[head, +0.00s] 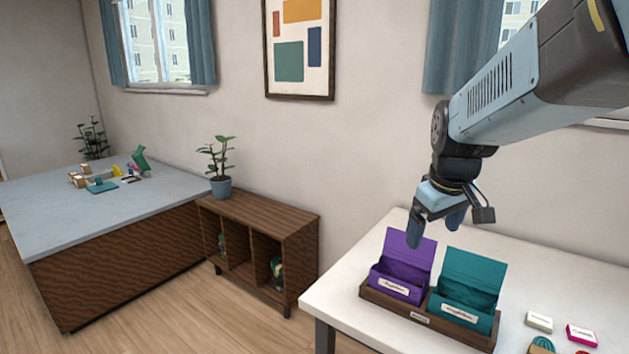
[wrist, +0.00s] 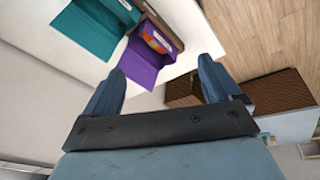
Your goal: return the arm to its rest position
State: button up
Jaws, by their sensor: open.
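My gripper (head: 432,232) hangs from the arm above the back edge of the white table, just behind and above the purple box. In the wrist view, my gripper (wrist: 160,88) shows its two blue fingers spread apart with nothing between them. The arm comes in from the upper right in the head view and bends down at the wrist. The purple box (head: 388,289) and the teal box (head: 462,300) stand open side by side in a dark wooden tray (head: 399,309). An orange item shows inside the purple box in the wrist view.
Small labelled items (head: 539,322) lie at the right of the white table (head: 341,291). A wooden shelf (head: 265,227) with a potted plant (head: 219,170) stands to the left. A grey-topped counter (head: 60,225) with small objects is farther left. The wall is behind.

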jog(key=s+d+r+m+t, duration=0.1)
jog(key=s+r+m+t, duration=0.1)
jog(key=s, duration=0.8)
jog(key=shift+s+r+m+y, duration=0.35)
jog(key=shift+r+m, duration=0.25)
jog(key=shift+m, duration=0.7)
